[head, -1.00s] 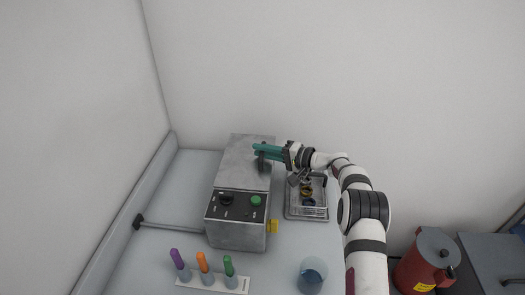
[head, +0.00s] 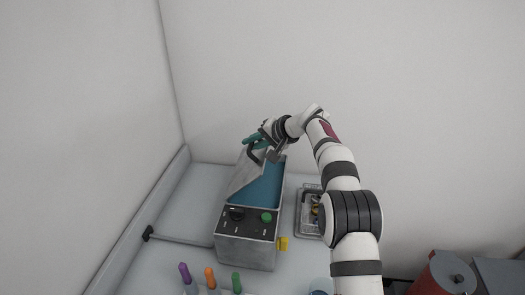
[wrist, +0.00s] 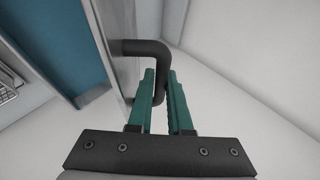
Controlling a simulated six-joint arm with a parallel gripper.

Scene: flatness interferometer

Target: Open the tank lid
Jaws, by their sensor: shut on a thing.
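The grey metal tank (head: 246,248) stands on the bench, with dials and a green knob on its front panel. Its lid (head: 243,175) is tilted up toward the left, and blue liquid (head: 265,188) shows in the opening. My gripper (head: 255,141) is at the raised lid. In the wrist view its green fingers (wrist: 162,92) are shut on the dark lid handle (wrist: 145,48). The lid's surface (wrist: 112,40) is just left of the handle, and the blue liquid shows further left there. My gripper partly hides the lid's upper part in the head view.
A tray (head: 301,232) with small round items is right of the tank. Tubes with purple (head: 184,272), orange (head: 209,277) and green (head: 236,283) tops stand in front. A red can (head: 445,275) is at the lower right. A wall rises behind.

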